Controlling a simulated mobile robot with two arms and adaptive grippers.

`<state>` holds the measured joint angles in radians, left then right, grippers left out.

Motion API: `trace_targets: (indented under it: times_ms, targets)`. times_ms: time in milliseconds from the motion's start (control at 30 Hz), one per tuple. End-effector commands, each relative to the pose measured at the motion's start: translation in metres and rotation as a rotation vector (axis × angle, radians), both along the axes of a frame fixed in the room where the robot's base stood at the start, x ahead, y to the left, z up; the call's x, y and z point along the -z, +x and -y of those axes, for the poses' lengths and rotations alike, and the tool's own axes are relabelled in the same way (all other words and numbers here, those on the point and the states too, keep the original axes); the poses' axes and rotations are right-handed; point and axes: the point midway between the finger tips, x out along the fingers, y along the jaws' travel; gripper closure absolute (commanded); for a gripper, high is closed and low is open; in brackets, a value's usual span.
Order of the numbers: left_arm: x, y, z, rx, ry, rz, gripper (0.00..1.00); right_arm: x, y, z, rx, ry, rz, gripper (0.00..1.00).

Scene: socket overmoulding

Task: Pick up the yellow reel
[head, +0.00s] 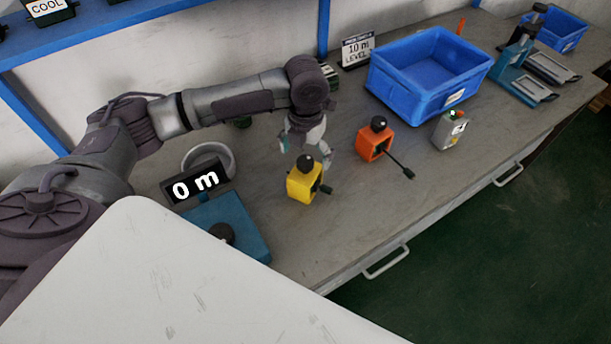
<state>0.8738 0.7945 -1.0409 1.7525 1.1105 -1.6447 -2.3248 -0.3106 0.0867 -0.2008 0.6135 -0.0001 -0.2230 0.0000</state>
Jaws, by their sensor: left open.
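The yellow reel (300,185) stands on the grey workbench near the middle of the head view. It has a black knob on top and a short dark crank on its right side. My left gripper (304,150) points down just behind the reel's top, with its fingers open and nothing seen between them. The reel's knob overlaps the gripper in the picture, so I cannot tell whether they touch. My right gripper is not in view.
An orange reel (373,145) with a long dark crank stands to the right. Beyond it are a grey box (449,131) and a blue bin (408,96). A blue device with a "0 m" display (196,186) and a grey ring (229,157) stand left. Clear bench lies in front.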

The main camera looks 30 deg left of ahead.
Motion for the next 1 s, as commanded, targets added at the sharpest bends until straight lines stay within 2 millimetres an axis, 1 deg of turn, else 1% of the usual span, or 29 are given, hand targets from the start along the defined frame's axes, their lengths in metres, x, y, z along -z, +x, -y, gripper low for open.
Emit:
trace_targets:
  times_ms: [33, 133, 233, 333, 400, 500, 633, 733, 933, 1000]
  targets:
    - [0.009, -0.001, 0.000, -0.001, 0.002, -0.004, 0.02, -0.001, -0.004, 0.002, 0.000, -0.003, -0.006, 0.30]
    - [0.022, 0.000, 0.000, -0.001, 0.001, -0.003, 0.02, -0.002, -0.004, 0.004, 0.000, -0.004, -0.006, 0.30]
    - [0.028, 0.000, 0.000, -0.001, 0.001, 0.000, 0.02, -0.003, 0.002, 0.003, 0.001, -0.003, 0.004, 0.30]
    - [0.034, 0.001, -0.001, -0.001, 0.000, -0.002, 0.02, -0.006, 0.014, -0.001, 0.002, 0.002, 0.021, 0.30]
    - [0.043, 0.002, -0.002, -0.001, 0.001, -0.004, 0.02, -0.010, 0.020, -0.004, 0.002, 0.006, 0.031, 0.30]
    - [0.059, 0.005, -0.004, -0.002, 0.001, -0.004, 0.02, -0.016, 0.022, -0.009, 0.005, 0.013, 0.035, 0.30]
    - [0.075, 0.005, -0.004, 0.000, 0.001, -0.001, 0.02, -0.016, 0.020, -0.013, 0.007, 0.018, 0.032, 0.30]
    - [0.080, 0.005, -0.004, 0.000, 0.001, 0.000, 0.02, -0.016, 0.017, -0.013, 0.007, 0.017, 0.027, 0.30]
    - [0.081, 0.006, -0.004, 0.001, 0.001, 0.001, 0.02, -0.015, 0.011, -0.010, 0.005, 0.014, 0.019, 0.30]
    - [0.081, 0.006, -0.004, 0.001, 0.001, 0.001, 0.14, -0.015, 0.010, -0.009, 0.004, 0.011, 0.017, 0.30]
